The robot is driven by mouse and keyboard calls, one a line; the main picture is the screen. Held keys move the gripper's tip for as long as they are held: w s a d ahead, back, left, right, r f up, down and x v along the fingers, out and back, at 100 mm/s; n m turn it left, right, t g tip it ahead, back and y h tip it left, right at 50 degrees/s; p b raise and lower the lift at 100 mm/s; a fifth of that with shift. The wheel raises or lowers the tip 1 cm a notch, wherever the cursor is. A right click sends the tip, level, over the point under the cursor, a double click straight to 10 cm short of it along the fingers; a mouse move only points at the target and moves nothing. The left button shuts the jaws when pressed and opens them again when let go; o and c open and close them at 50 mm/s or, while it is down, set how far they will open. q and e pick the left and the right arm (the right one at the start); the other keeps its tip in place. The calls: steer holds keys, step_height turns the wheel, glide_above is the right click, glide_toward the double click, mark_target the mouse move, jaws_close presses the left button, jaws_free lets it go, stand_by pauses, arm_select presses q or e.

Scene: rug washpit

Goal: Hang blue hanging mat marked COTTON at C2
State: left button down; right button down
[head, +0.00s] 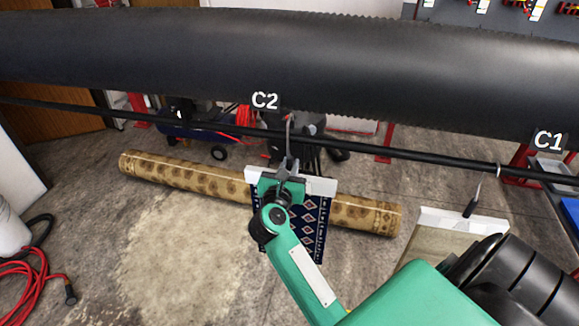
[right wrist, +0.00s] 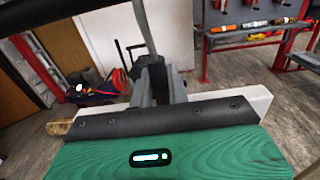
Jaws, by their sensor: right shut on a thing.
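The blue hanging mat (head: 308,215) has a pale diamond pattern and hangs from a white hanger bar (head: 318,187). My right gripper (head: 288,172) is shut on the hanger at the middle of its bar, below the C2 label (head: 265,101). The hanger's hook (head: 290,130) rises to the black rail (head: 225,130); I cannot tell whether it rests on the rail or is in front of it. In the right wrist view the gripper fingers (right wrist: 157,85) close around the base of the hook stem (right wrist: 145,25). The COTTON marking cannot be read. My left gripper is not in view.
A beige mat on another white hanger (head: 465,222) hangs at the right, under the C1 label (head: 548,140). A large black roller (head: 200,50) spans above the rail. A rolled patterned rug (head: 190,180) lies on the floor behind. A red hose (head: 30,285) lies at the left.

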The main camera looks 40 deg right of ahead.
steer(key=shift+f+b, duration=1.75)
steer(key=shift+f, duration=0.3)
steer(key=c, duration=1.3)
jaws_free()
steer(key=shift+a, duration=0.1)
